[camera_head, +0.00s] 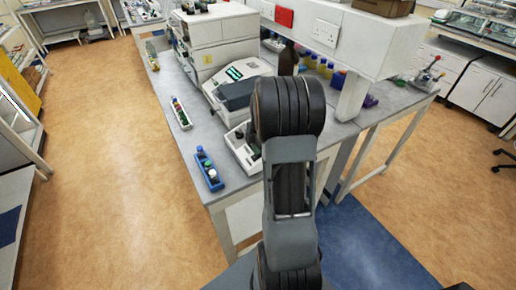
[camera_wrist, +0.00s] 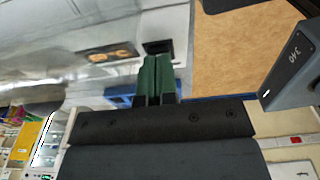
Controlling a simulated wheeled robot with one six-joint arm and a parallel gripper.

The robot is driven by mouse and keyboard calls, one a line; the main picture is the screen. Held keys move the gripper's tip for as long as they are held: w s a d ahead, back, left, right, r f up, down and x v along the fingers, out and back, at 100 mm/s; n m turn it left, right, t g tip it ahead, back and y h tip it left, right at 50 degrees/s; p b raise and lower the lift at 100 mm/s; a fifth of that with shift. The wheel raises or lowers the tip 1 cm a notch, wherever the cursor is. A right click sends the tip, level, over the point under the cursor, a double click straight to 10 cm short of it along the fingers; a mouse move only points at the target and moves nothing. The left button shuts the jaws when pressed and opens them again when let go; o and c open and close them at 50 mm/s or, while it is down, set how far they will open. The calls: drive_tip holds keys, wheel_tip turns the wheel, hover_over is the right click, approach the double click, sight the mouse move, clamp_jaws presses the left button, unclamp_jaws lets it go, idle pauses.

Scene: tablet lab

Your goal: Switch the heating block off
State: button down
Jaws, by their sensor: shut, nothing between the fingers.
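A low white unit with a dark top part (camera_head: 243,148) stands on the bench, partly hidden by my arm; it may be the heating block, but I cannot be sure. In the wrist view, a grey housing with a lit number display (camera_wrist: 292,62) is at the right edge. A pale panel with a small red part (camera_wrist: 296,140) lies below it; I cannot tell whether this is a switch. My gripper (camera_wrist: 156,78) shows green fingers pressed together with nothing between them. It appears apart from the grey housing. My arm hides the gripper in the head view.
The grey bench (camera_head: 200,128) carries a blue rack (camera_head: 208,172) near its front corner and a narrow rack of vials (camera_head: 180,114). A larger white instrument with a green display (camera_head: 235,73) stands behind. Floor at left is clear.

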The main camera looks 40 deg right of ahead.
drive_tip(key=shift+d+f+b, duration=0.35)
drive_tip(key=shift+f+b, duration=0.25)
drive_tip(key=shift+f, duration=0.15)
drive_tip(key=shift+s+a+r+p, duration=0.1)
drive_tip(key=shift+r+p, duration=0.3)
drive_tip(key=shift+a, duration=0.1)
drive_tip(key=shift+a, duration=0.7)
drive_tip(key=shift+r, duration=0.1)
